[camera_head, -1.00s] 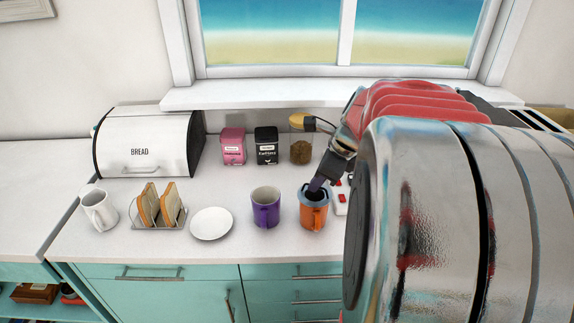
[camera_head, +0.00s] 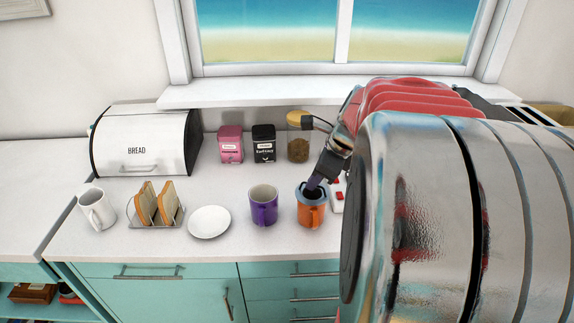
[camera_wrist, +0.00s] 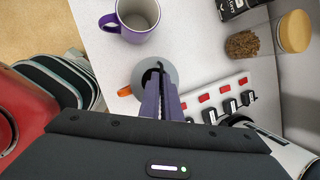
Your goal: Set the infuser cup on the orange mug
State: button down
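The orange mug (camera_head: 311,215) stands on the counter to the right of the purple mug. The grey-blue infuser cup (camera_head: 300,190) sits upright at the mug's mouth, with a dark inside. The fingers hide the exact grip, and I cannot tell whether the cup is fully seated.
The purple mug (camera_head: 264,206) is close on the left. A white plate (camera_head: 210,222), toast rack (camera_head: 157,206) and white pitcher (camera_head: 97,209) stand farther left. Canisters and a cork-lidded jar (camera_head: 298,147) are behind. A white power strip with red switches (camera_wrist: 215,95) lies close on the right.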

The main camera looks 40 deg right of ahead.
jog(key=c, duration=1.9)
grip_release()
jog(key=shift+r, duration=0.1)
jog(key=v, duration=1.3)
jog(key=shift+s+r, duration=0.2)
